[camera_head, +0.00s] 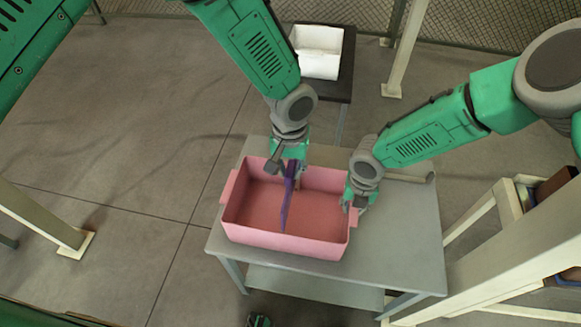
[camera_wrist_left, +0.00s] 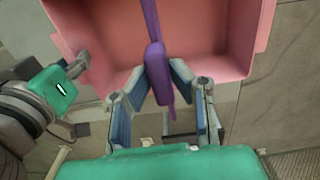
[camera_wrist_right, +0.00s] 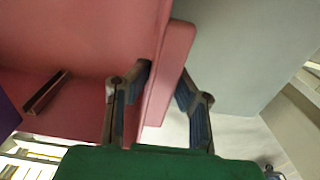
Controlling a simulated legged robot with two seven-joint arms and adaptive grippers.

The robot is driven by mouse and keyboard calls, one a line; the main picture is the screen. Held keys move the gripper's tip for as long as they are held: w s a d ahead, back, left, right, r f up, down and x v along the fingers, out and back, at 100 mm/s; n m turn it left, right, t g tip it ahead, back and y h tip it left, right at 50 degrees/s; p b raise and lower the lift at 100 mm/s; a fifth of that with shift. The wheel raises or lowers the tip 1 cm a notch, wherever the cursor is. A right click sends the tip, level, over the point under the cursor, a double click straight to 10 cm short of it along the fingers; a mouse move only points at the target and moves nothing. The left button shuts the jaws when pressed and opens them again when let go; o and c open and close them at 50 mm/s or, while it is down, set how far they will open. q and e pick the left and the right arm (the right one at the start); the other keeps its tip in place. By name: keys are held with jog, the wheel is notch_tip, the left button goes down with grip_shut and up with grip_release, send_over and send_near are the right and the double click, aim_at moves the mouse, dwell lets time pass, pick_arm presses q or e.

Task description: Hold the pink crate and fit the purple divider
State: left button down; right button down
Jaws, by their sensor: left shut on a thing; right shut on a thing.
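The pink crate (camera_head: 262,239) stands open and upright on the grey table. My right gripper (camera_head: 351,196) is shut on the crate's right end; in the right wrist view its fingers straddle a pink edge part (camera_wrist_right: 166,85). My left gripper (camera_head: 287,170) is at the crate's back side, shut on the purple divider (camera_head: 285,207). The divider appears on edge, running from back to front across the crate's middle. In the left wrist view its thick grip part (camera_wrist_left: 157,75) sits between the fingers. I cannot tell whether its lower edge touches the crate floor.
A white bin (camera_head: 318,50) sits on a dark stand (camera_head: 346,75) behind. A pale frame (camera_head: 510,270) with boxes stands at the right. Open floor (camera_head: 140,140) lies left.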

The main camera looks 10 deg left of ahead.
aim_at(290, 194)
pick_arm(q)
jog(key=shift+f, duration=5.45)
jog(key=c, duration=1.3)
grip_release()
jog(key=shift+c, duration=0.2)
notch_tip(290, 194, up, 12)
jog(key=shift+f, duration=0.1)
pick_arm(e)
jog(key=c, duration=1.3)
grip_release()
